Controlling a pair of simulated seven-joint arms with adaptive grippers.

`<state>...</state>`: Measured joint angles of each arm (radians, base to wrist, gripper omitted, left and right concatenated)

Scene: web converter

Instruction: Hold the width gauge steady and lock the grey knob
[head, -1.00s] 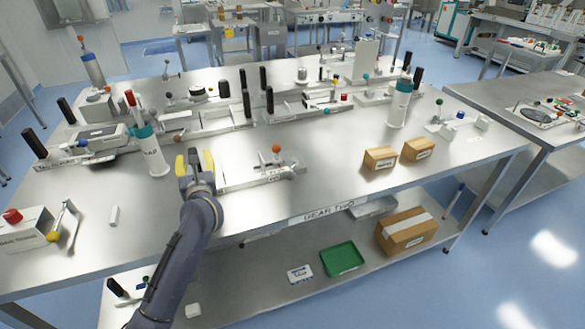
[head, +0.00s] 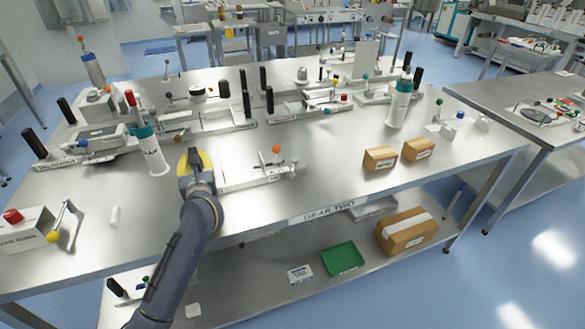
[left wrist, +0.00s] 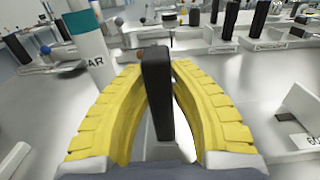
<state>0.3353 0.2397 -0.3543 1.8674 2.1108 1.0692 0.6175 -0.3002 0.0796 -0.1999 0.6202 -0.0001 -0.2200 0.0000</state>
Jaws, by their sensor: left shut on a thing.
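My left gripper (head: 196,163), with yellow fingers, is shut around an upright black handle (left wrist: 157,90) at the left end of a low metal gauge (head: 245,178). The gauge lies near the front edge of the table. I take it as the width gauge; its long body runs right from my gripper and carries an orange ball (head: 276,149) on a stem. I cannot clearly make out the grey knob. My right gripper is not in view.
A white bottle with a teal cap (head: 152,150) stands close left of my gripper. Similar gauges with black handles (head: 269,100) stand behind. Two small cardboard boxes (head: 380,158) (head: 418,149) sit to the right. The metal table (head: 330,150) is clear between gauge and boxes.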

